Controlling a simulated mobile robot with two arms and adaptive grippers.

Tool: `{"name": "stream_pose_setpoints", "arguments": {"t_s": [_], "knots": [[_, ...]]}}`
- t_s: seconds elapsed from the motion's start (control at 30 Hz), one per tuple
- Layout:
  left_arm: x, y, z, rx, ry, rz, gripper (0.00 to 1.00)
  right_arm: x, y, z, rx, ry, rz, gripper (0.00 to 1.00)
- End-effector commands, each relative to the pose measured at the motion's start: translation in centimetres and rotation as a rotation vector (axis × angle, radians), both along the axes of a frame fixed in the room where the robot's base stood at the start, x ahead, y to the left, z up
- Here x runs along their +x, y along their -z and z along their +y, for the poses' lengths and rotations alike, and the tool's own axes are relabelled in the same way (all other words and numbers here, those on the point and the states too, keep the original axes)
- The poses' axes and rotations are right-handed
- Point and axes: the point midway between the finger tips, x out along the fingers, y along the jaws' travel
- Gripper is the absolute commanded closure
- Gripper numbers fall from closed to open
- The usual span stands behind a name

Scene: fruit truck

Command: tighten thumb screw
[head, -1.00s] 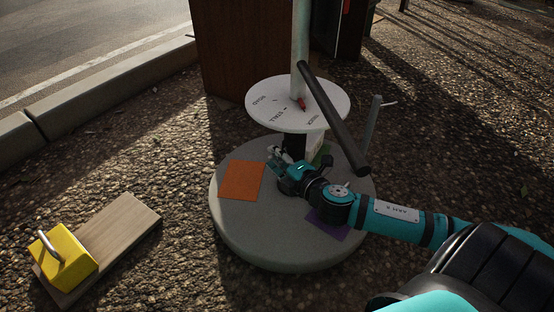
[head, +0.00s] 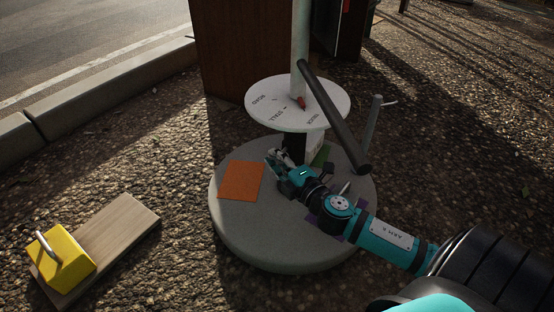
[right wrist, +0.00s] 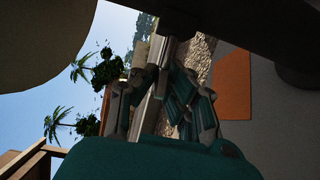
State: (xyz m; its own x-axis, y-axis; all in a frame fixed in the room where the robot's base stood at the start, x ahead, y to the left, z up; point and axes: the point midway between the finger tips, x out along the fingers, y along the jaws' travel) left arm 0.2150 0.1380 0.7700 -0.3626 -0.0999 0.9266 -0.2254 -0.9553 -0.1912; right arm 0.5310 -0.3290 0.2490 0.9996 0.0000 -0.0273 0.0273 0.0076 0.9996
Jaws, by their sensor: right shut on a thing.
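My right gripper (head: 275,160) is low beside the post, under the white lettered disc (head: 275,118) and above the round grey base (head: 245,235). My left gripper is not in view.
A dark bar (head: 335,120) slants across the disc's right side. A thin grey post (head: 370,130) stands at right. A yellow block (head: 62,263) sits on a wooden board (head: 125,228) at left.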

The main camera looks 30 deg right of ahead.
Motion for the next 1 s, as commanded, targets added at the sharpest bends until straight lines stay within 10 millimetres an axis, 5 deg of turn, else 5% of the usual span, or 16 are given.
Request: {"name": "stream_pose_setpoints", "arguments": {"t_s": [0.47,0.67,1.0], "knots": [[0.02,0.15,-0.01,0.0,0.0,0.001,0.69,-0.07,-0.07,0.0,0.014,-0.002,-0.043,1.0],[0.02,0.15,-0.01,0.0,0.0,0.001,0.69,-0.07,-0.06,-0.02,0.014,-0.001,-0.042,0.7],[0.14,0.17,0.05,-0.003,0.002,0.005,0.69,-0.47,0.03,-0.02,0.015,0.0,-0.041,0.69]]}}
